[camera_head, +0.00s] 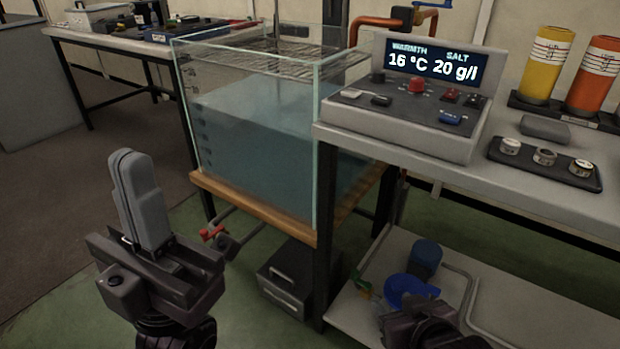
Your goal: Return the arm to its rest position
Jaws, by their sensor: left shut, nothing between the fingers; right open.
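My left gripper (130,165) stands upright at the left of the head view, in front of the water tank. Its two grey fingers are closed together with nothing between them. My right gripper (418,318) shows at the bottom edge, right of the middle, over the lower shelf. Only its dark top part shows, its fingers are hard to make out, and I see nothing held in it. Both grippers are apart from the tank and the control panel.
A glass tank (255,135) with water stands on a wooden-edged stand. A console (405,115) reads 16 °C and 20 g/l. A yellow cylinder (543,68), an orange cylinder (597,78) and a tray (512,168) sit on the right bench. A blue disc (408,288) lies below.

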